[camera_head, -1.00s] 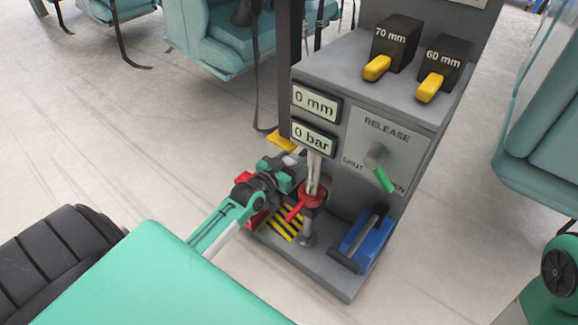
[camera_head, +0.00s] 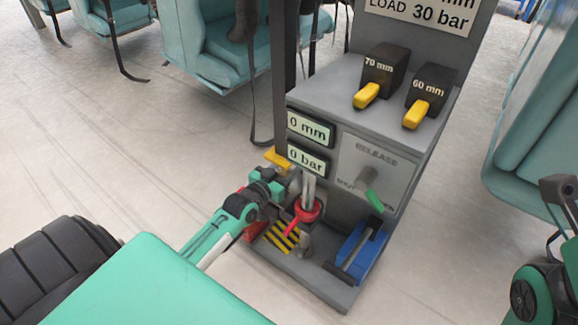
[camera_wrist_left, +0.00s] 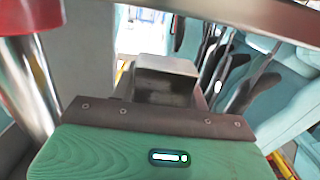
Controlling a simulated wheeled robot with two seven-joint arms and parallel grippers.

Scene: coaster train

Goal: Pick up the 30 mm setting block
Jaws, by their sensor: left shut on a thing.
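No block marked 30 mm can be read in the head view. My left gripper (camera_head: 268,184) is low at the stand's left side, beside a red collar (camera_head: 306,211) on an upright metal rod. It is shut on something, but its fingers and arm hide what. A yellow piece (camera_head: 278,159) shows just behind it. The left wrist view shows my green gripper housing (camera_wrist_left: 160,148) with a grey metal block-like part (camera_wrist_left: 165,78) ahead of it; I cannot tell what that part is. My right gripper is out of view; only right arm links show at the right edge.
Black blocks marked 70 mm (camera_head: 380,72) and 60 mm (camera_head: 432,88), with yellow handles, stand on the stand's shelf (camera_head: 335,88). Displays read 0 mm and 0 bar. Teal seats surround the stand.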

